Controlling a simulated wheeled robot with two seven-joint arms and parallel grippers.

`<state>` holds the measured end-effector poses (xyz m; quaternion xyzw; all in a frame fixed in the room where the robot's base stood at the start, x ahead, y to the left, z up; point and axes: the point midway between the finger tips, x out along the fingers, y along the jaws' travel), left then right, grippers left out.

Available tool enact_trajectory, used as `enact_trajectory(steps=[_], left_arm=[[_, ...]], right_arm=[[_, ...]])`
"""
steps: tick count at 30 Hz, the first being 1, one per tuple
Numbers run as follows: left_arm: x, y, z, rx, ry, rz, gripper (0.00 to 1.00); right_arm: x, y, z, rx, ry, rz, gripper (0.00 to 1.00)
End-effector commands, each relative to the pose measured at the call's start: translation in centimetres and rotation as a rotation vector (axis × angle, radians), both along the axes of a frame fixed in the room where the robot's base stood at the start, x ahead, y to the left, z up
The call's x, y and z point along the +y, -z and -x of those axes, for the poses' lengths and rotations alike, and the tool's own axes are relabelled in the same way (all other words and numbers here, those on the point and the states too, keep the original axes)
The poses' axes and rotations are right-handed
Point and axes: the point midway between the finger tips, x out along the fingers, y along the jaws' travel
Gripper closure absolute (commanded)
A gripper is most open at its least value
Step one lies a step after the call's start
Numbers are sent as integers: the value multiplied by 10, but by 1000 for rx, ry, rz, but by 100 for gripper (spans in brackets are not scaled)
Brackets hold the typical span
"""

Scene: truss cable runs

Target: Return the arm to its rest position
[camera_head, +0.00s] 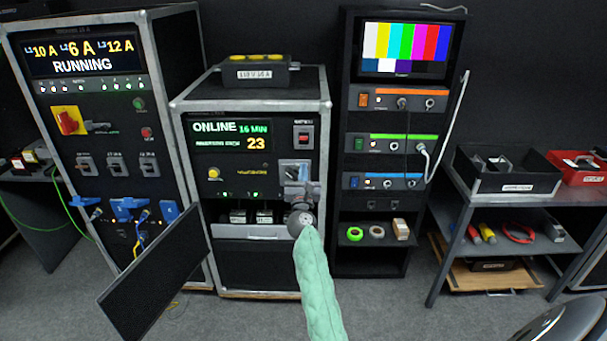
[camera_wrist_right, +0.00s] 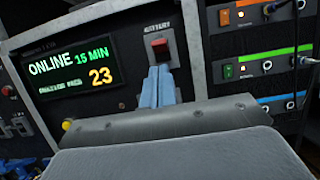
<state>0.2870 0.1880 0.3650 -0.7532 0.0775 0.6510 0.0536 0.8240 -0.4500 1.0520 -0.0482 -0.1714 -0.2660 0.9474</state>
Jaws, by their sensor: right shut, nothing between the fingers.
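My right arm (camera_head: 318,285), in a pale green sleeve, reaches up from the bottom of the head view. Its gripper (camera_head: 296,172) is in front of the right side of the middle cabinet (camera_head: 178,145). In the right wrist view the blue-grey fingers (camera_wrist_right: 158,88) are together with nothing between them. Their tips appear just below the red battery switch (camera_wrist_right: 160,46); whether they touch the panel I cannot tell. The switch also shows uncovered in the head view (camera_head: 303,136). My left gripper is not in view.
The cabinet display (camera_head: 232,135) reads ONLINE and 23. A left cabinet (camera_head: 110,100) reads RUNNING, with an open dark panel (camera_head: 152,285) before it. A rack (camera_head: 367,258) stands right of centre; a shelf table (camera_head: 470,192) with bins is further right. Grey floor (camera_head: 390,310) is clear in front.

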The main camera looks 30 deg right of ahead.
Motion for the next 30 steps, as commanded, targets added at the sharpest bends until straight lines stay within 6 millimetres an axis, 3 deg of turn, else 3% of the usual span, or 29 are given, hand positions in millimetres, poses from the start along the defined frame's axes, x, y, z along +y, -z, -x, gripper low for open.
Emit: enact_trajectory(steps=[6,23,30], left_arm=[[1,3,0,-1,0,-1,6],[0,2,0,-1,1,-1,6],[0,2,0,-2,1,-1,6]], right_arm=[[6,-2,11,0,0,1,100],[7,-2,11,2,1,3,100],[13,-3,8,65,19,132,100]])
